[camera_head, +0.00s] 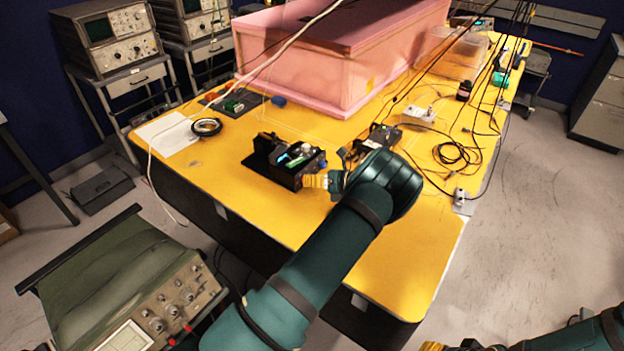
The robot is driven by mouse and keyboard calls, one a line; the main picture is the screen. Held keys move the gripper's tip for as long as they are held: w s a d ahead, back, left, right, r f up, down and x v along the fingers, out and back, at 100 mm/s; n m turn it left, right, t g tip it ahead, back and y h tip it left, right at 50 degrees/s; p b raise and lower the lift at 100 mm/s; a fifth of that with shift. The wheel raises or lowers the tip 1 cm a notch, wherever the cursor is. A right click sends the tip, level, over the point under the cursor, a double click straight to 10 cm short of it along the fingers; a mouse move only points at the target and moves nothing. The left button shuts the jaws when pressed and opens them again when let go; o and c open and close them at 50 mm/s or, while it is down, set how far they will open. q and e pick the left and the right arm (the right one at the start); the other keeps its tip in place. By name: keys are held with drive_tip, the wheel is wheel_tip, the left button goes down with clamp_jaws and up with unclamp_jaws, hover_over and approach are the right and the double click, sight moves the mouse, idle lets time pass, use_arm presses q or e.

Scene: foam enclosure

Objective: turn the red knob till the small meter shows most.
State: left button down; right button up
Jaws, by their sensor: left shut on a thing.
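A black open-topped device (290,163) stands on the yellow table, with small green and white parts inside. My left arm reaches up from the bottom of the view. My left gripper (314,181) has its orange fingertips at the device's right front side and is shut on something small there. That thing looks to be the red knob, but the fingers and the device hide it. I cannot make out the small meter's reading. My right arm shows at the bottom right, and only a bit of my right gripper (434,346) is in view at the bottom edge.
The yellow table (400,265) is bare at its front right. A small black box (383,136) with wires stands behind my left wrist. A pink foam enclosure (300,75) fills the back. Loose cables (455,155) lie at the right, and a tape roll (207,127) lies at the left.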

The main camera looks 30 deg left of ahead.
use_arm(q)
drive_tip(key=shift+a+r, duration=0.15)
drive_tip(key=shift+r, duration=0.05)
idle(0.3)
drive_tip(key=c, duration=1.1)
unclamp_jaws()
drive_tip(key=o, duration=0.3)
drive_tip(key=shift+f, duration=0.1)
